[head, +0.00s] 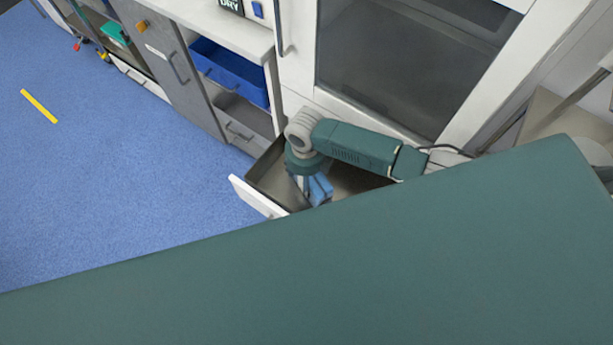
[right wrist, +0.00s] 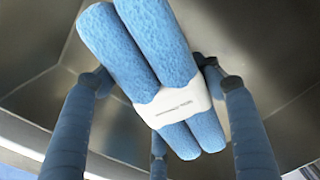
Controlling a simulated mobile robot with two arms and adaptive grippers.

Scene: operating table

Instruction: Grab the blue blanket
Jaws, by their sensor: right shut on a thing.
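The blue blanket (right wrist: 150,75) shows in the right wrist view as thick, soft rolls bound by a white band with small print. It lies at a slant between the fingers of my right gripper (right wrist: 163,82), which is shut on it. In the head view my right gripper (head: 312,189) points down into an open drawer (head: 257,195) with a white front and metal inside. Blue shows at the gripper there, but blanket and fingers are hard to tell apart. The lower part of the drawer is hidden. My left gripper is not in view.
The drawer's metal walls surround the gripper closely. Behind it stand a white-framed glass door (head: 400,60) and a cabinet with a blue bin (head: 230,75). Blue floor (head: 110,170) with a yellow strip (head: 39,106) lies free at left.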

